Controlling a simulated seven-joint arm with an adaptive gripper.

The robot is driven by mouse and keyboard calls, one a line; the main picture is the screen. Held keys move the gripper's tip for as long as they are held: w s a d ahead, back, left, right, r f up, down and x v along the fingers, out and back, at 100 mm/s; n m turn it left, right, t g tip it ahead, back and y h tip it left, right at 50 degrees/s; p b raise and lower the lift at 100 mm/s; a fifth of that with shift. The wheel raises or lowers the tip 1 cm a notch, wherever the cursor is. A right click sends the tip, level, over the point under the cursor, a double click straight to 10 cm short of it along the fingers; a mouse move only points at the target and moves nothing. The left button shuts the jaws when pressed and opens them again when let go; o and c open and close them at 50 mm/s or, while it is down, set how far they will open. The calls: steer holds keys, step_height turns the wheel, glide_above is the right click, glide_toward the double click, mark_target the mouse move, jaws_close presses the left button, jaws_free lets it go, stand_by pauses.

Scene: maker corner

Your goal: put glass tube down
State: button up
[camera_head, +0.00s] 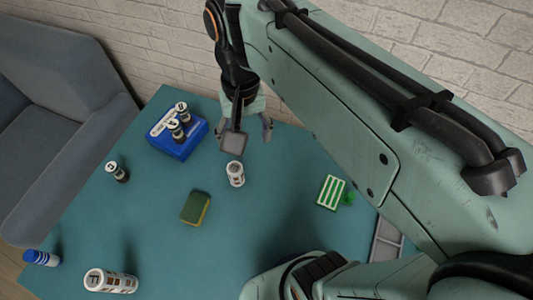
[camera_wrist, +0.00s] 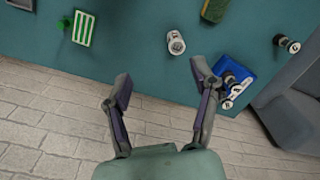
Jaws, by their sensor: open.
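My gripper (camera_head: 251,134) is open and empty above the back edge of the table. In the wrist view its two fingers (camera_wrist: 161,80) are spread wide with nothing between them. No clear glass tube can be singled out. A white cylinder with dark markings (camera_head: 235,174) stands just in front of my gripper; it also shows in the wrist view (camera_wrist: 176,43), beyond the fingertips. Similar tubes (camera_head: 177,129) stand on a blue box (camera_head: 184,146) at the back left.
A green and yellow sponge (camera_head: 195,208) lies mid-table. A larger white cylinder (camera_head: 110,281) and a blue-and-white one (camera_head: 41,258) lie at front left. A green-and-white striped block (camera_head: 331,192) and grey tray (camera_head: 387,240) are at right. A brick wall (camera_head: 160,45) stands behind; a grey armchair (camera_head: 60,110) is left.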

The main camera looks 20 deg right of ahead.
steer(key=s+f+n, duration=0.3)
steer(key=s+f, duration=0.1)
steer(key=s, duration=0.7)
steer(key=shift+d+f, duration=0.15)
steer(key=shift+f, duration=0.2)
